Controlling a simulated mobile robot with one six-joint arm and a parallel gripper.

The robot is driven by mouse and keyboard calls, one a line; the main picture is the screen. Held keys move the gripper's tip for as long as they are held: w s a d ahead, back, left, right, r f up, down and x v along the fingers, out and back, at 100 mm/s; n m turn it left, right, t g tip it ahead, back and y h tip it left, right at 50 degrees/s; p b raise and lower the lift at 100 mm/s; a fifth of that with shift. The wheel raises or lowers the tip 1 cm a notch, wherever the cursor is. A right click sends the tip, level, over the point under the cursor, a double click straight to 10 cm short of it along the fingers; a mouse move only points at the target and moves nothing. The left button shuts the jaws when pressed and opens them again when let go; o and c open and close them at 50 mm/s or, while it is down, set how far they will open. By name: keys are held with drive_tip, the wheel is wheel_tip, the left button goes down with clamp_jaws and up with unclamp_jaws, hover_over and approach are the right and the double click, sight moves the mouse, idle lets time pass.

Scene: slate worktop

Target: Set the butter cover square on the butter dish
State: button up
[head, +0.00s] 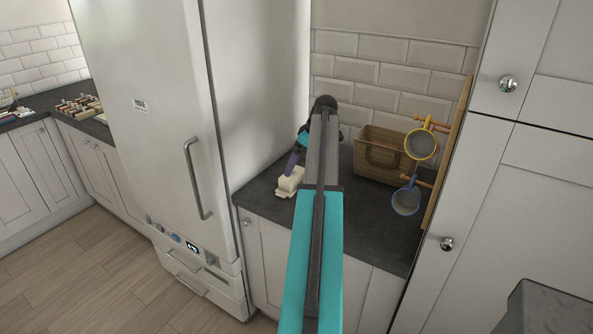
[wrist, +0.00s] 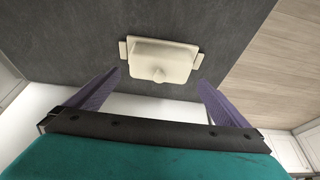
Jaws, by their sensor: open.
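The cream butter cover (wrist: 160,58), with a round knob on its near side in the wrist view, sits over the cream butter dish (wrist: 122,51). The dish's end tabs stick out left and right of the cover, and the rest is hidden under it. Their edges look roughly in line. The cover (head: 292,178) also shows in the head view at the worktop's left part. My gripper (wrist: 158,82) is open, its purple fingers apart on either side of the cover with visible gaps. Nothing is held between them.
A wooden crate (head: 378,158) stands at the back wall. A yellow cup (head: 420,145) and a blue cup (head: 406,201) hang from a wooden rack on the right. A tall white fridge (head: 165,120) borders the left. The worktop's front right (head: 385,235) is clear.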

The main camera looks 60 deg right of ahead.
drive_tip(key=b+v, duration=0.1)
drive_tip(key=v, duration=0.5)
drive_tip(key=shift+r, duration=0.1)
idle(1.0)
